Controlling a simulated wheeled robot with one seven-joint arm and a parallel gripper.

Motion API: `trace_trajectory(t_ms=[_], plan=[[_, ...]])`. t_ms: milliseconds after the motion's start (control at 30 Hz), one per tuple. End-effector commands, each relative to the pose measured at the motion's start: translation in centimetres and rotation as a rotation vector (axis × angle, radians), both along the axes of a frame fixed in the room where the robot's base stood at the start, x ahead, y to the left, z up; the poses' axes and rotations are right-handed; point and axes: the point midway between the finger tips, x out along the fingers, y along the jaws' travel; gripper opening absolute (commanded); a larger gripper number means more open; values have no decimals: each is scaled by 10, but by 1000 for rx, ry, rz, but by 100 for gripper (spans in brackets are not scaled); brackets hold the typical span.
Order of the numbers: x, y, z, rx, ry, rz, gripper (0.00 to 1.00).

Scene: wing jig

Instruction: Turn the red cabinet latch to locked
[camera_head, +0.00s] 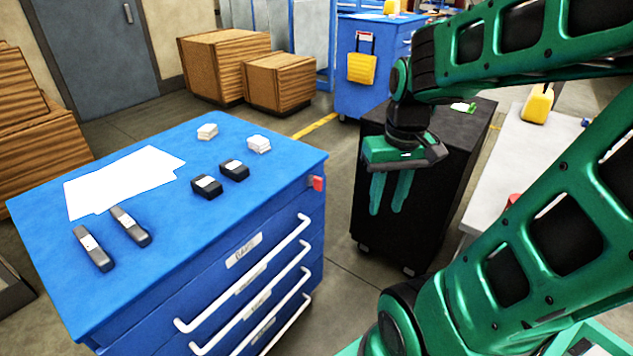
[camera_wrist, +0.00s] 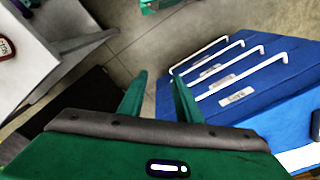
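The red latch (camera_head: 318,183) is a small red piece on a grey mount at the upper right corner of the blue drawer cabinet (camera_head: 240,250), just below the top's edge. Its exact turn is too small to tell. My gripper (camera_head: 386,211) hangs with its green fingers pointing down, to the right of the latch and clear of it, in front of a black cabinet. In the wrist view my gripper (camera_wrist: 160,75) shows a gap between its fingers with nothing in it. The blue cabinet (camera_wrist: 250,85) shows at right there; I cannot make out the latch in that view.
Papers (camera_head: 120,180), black devices (camera_head: 206,187) and small white stacks (camera_head: 259,144) lie on the blue top. White drawer handles (camera_head: 290,235) stick out in front. A black cabinet (camera_head: 365,200) stands behind my gripper, a pale table (camera_head: 495,170) at right. Floor between the cabinets is clear.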

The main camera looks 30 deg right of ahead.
Motion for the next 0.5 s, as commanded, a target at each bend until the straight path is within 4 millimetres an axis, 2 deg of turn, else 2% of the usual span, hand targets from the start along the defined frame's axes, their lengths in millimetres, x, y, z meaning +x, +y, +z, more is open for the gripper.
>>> trace_trajectory(t_ms=[33, 300, 500], plan=[[22, -6, -1, -3, -15, 53, 31], [147, -30, -20, -13, -155, 393, 31], [222, -42, -41, -18, -263, 592, 31]])
